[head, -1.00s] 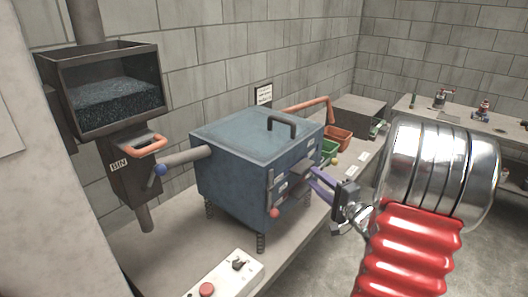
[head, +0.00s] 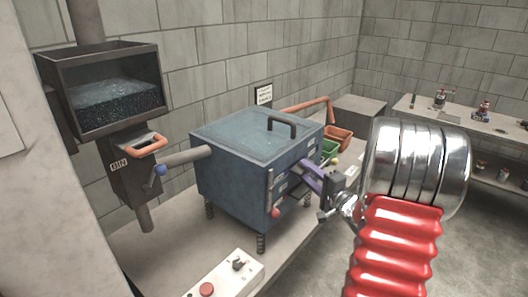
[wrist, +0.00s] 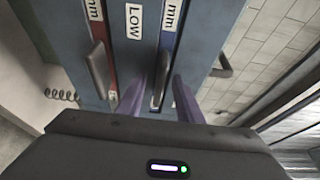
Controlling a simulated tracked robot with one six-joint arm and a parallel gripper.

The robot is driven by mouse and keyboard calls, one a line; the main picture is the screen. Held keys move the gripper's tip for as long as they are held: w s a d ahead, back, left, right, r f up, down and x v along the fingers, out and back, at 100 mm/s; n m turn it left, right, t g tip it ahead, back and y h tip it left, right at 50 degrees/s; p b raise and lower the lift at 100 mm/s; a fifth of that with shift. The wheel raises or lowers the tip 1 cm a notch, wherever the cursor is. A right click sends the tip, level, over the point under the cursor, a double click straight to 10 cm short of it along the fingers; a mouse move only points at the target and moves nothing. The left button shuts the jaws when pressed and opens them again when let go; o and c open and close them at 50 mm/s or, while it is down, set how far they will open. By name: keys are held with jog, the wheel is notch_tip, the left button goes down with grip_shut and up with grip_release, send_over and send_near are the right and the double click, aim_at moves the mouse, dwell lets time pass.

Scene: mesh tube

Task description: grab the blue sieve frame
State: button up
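The blue sieve frame (wrist: 167,55) shows in the wrist view as a narrow blue strip in the machine's front, beside the "LOW" label, with a dark upright bar handle (wrist: 160,88). My gripper (wrist: 159,84) is open, its two purple fingers on either side of that handle. I cannot tell whether they touch it. In the head view my gripper (head: 308,180) is at the front of the blue box-shaped machine (head: 232,178), and my wrist hides part of the area. The blue frame is not clear in the head view.
A red frame (wrist: 104,60) with its own handle sits left of the blue one in the wrist view. Green (head: 329,149) and orange (head: 340,139) trays stand behind the machine. A white control box (head: 228,275) lies on the bench in front.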

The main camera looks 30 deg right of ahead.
jog(key=shift+c, duration=0.5)
grip_shut()
dwell(0.3)
